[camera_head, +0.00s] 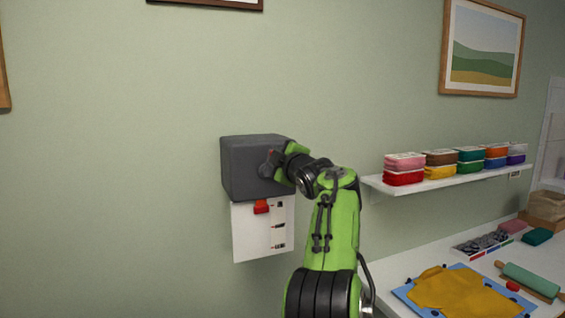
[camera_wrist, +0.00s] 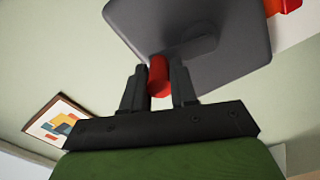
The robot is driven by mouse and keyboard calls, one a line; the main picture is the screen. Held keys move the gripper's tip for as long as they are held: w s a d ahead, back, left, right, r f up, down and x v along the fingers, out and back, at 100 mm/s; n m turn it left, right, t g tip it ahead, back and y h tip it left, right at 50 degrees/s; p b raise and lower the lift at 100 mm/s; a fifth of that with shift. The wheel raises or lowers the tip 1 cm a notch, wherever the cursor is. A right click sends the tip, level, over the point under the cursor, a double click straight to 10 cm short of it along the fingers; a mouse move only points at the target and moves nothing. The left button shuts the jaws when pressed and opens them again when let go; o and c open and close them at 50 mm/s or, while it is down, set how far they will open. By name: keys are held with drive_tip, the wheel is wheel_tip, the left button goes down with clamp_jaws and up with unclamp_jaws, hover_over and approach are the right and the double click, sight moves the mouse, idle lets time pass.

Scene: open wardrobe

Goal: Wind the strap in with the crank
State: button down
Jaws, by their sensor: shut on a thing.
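My gripper (camera_wrist: 158,88) is shut on the red knob, one finger on each side. A red strap end (camera_head: 262,207) hangs just below the box, in front of a white card (camera_head: 250,238) with dark and red marks. The strap inside the box is hidden.
To the right, a white shelf (camera_head: 450,179) holds several coloured tubs. Below it, a worktop (camera_head: 395,265) carries yellow dough on a blue mat (camera_head: 405,292), a rolling pin (camera_head: 530,278) and a tray.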

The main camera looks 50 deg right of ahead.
drive_tip(key=shift+w+a+n+b, duration=0.2)
drive_tip(key=shift+a+n, duration=0.1)
drive_tip(key=shift+n, duration=0.4)
drive_tip(key=shift+w+a+n+b, duration=0.1)
drive_tip(key=shift+a+n+b, duration=0.15)
drive_tip(key=shift+n, duration=0.45)
drive_tip(key=c, duration=0.9)
unclamp_jaws()
drive_tip(key=shift+a, duration=0.1)
drive_tip(key=b+v, duration=0.5)
drive_tip(key=v, duration=1)
drive_tip(key=shift+s+a+r, duration=0.1)
drive_tip(key=shift+s+a, duration=0.05)
drive_tip(key=shift+s, duration=0.2)
